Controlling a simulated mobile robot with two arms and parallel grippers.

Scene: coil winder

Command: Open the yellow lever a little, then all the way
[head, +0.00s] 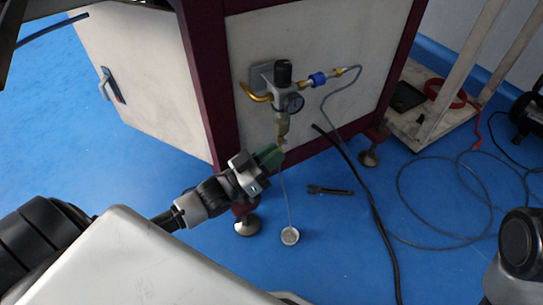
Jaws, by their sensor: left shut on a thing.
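The air regulator (283,95) with a round gauge is on the cabinet's side panel. Below it hangs a yellowish bowl (282,124) with a small drain end. My left gripper (269,157) has green fingertips and is shut just below and left of that drain end. What it holds is hidden by the fingers; by its place I take it to be the yellow lever. I cannot tell the lever's angle. A curved brass-yellow pipe (256,93) sticks out left of the regulator, apart from the gripper. My right gripper is not in view.
A thin tube (287,195) runs down to a small round cup (290,236) on the blue floor. A black cable (375,215), a dark tool (330,190) and a loose grey hose (420,205) lie right of it. The cabinet's feet stand nearby.

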